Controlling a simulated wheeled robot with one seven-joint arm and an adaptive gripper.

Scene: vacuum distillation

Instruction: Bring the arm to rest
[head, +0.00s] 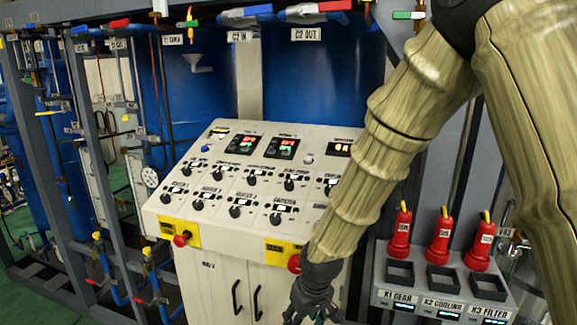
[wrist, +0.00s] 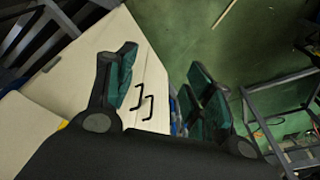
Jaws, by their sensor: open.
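My gripper (head: 312,308) is at the bottom of the head view, in front of the control cabinet's lower doors; its fingertips run past the frame edge. My arm comes down from the upper right to it. In the wrist view my gripper (wrist: 165,95) shows its dark green finger pads spread wide apart with nothing between them. Behind the fingers are the pale cabinet front (wrist: 75,80) and its black door handles (wrist: 144,102). Part of the control panel is hidden behind my arm.
The control panel (head: 222,190) has several knobs and red buttons. Several red plugs (head: 438,240) stand on a grey rack (head: 420,302) at the lower right, close to my arm. Pipes and valves line the left. Green floor (wrist: 235,50) is open beside the cabinet; a grey metal frame (wrist: 262,125) stands at the right.

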